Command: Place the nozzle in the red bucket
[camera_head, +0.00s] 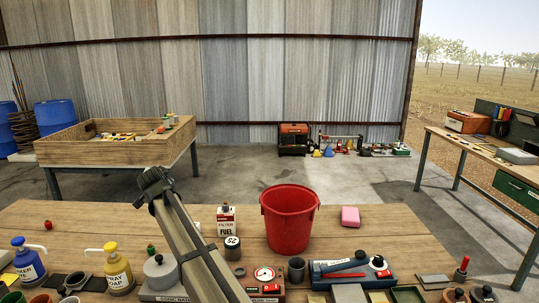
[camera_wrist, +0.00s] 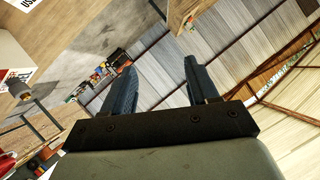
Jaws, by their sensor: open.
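The red bucket (camera_head: 289,222) stands upright on the near wooden table, right of the middle in the head view. Its inside shows only in part, and I cannot see what is on its bottom. I cannot pick out the nozzle for certain among the small items on the table. My gripper (camera_head: 150,180) is raised above the table, to the left of the bucket and apart from it. In the wrist view my gripper (camera_wrist: 158,76) has its two dark fingers spread, with nothing between them. The bucket cannot be made out for certain in that view.
A yellow pump bottle (camera_head: 117,267) and a blue one (camera_head: 28,262) stand at left. Tools and boxes crowd the front edge.

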